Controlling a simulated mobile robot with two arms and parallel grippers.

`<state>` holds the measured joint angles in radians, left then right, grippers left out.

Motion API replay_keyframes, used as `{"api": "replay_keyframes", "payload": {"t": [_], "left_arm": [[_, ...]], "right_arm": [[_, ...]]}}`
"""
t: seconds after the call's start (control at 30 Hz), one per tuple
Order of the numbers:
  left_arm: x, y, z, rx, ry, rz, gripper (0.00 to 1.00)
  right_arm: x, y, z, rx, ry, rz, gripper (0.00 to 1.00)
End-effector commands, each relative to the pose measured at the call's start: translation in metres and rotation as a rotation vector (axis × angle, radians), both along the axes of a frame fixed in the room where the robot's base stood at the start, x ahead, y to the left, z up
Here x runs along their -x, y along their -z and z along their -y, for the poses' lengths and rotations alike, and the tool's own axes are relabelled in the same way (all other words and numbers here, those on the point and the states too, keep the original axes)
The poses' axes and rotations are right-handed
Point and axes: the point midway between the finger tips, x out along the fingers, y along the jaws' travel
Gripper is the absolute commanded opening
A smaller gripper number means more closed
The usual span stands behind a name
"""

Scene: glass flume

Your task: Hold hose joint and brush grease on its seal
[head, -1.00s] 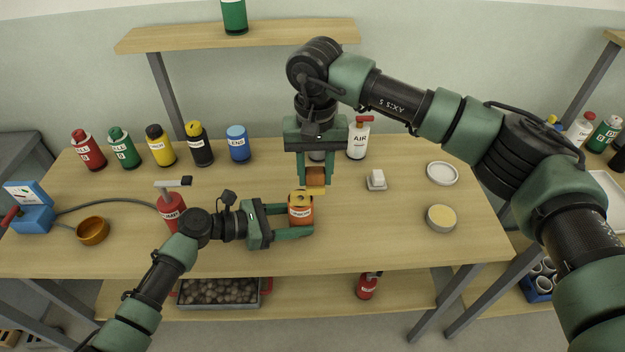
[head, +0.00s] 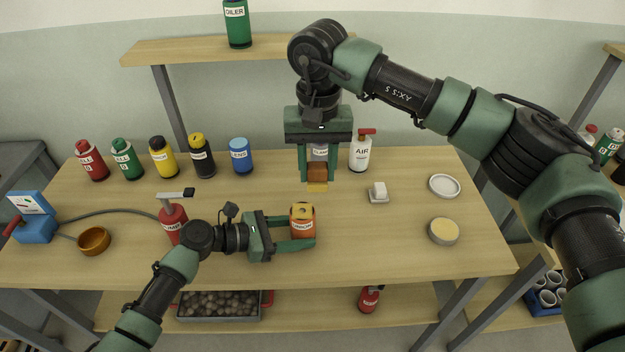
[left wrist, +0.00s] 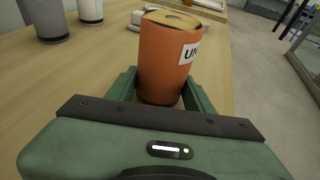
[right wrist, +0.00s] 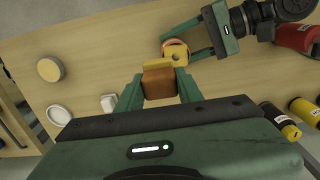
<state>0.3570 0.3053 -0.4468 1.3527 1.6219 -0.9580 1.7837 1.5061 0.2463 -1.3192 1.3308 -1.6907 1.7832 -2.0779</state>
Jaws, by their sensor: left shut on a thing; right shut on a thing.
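The hose joint (head: 303,226) is an orange cylinder with a white label and a yellow top with a dark hole. It is upright in my left gripper (head: 309,233), which is shut on it; the left wrist view also shows the joint (left wrist: 168,62). My right gripper (head: 317,178) is shut on a brush (head: 317,187) with a brown block and yellow bristles, pointing down. The brush is behind and above the joint, apart from it in the head view. It also shows in the right wrist view (right wrist: 159,82). An open tin of pale yellow grease (head: 443,232) stands at right.
A white lid (head: 444,185) and a small white block on a dish (head: 378,192) lie on the table (head: 400,260). Several bottles stand along the back, with the AIR can (head: 360,151) beside my right gripper. A red pump can (head: 173,221) stands close to my left arm.

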Motion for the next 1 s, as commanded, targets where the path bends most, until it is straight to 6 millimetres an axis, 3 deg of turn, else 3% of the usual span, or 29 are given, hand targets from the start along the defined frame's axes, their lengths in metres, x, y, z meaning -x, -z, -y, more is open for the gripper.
{"api": "replay_keyframes", "payload": {"t": [0.03,0.07,0.13,0.57,1.0], "left_arm": [[0.0,0.001,0.0,-0.001,0.001,-0.001,0.29],[0.0,0.001,0.0,-0.001,0.001,-0.001,0.57],[0.0,0.001,0.0,-0.001,0.001,-0.001,0.77],[0.002,-0.001,-0.007,-0.002,-0.001,0.0,0.77],[0.026,-0.026,-0.085,-0.003,0.0,-0.001,0.77]], "right_arm": [[0.0,0.0,0.0,0.0,0.0,0.0,0.0],[0.0,0.0,0.0,0.0,0.0,0.0,0.0],[0.0,0.0,0.0,0.0,0.0,0.0,0.0],[0.0,0.0,0.0,0.0,0.0,0.0,0.0],[0.0,0.0,0.0,0.0,0.0,0.0,0.0]]}}
